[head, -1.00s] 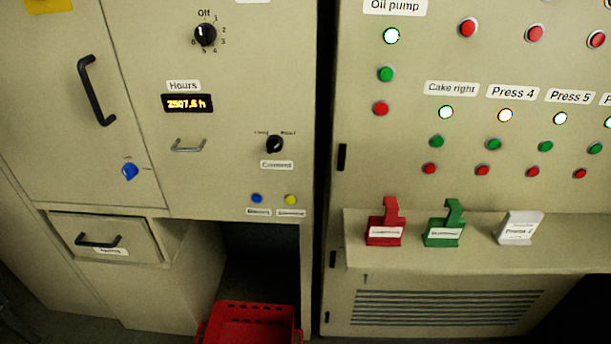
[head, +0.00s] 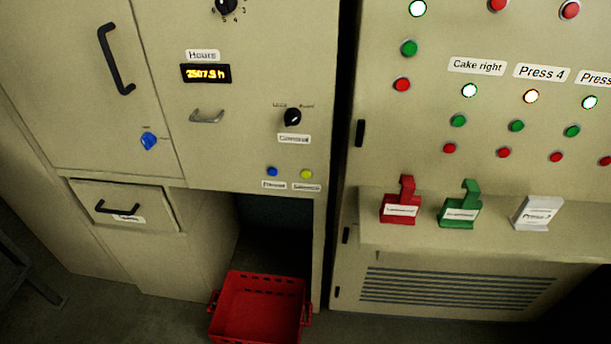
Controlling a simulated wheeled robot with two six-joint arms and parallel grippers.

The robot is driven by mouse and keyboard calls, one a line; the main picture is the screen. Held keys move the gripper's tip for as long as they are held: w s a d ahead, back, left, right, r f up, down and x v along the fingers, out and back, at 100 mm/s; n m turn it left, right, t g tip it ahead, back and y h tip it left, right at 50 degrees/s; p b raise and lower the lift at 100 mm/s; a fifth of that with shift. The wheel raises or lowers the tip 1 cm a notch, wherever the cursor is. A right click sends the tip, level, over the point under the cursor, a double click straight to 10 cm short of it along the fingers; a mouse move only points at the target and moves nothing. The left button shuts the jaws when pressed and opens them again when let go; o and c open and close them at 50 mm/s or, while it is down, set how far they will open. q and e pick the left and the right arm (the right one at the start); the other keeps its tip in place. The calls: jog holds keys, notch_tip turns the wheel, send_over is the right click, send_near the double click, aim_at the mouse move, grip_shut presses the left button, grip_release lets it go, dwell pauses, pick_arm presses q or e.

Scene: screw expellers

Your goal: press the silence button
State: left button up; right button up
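The yellow button (head: 306,174) sits low on the left cabinet's front panel, and the small label (head: 306,187) below it appears to read Silence. A blue button (head: 272,171) sits just left of it, with its own small label (head: 273,184). Neither of my grippers is in the head view, and nothing covers the two buttons.
A black rotary switch (head: 292,117) is above the buttons. A red crate (head: 258,307) stands on the floor below, by an open recess. A ledge (head: 480,238) juts out at the right, holding red (head: 400,209), green (head: 459,213) and white (head: 538,213) tag holders.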

pick_arm(q)
grip_shut()
jog(key=shift+s, duration=0.1)
dwell(1.7)
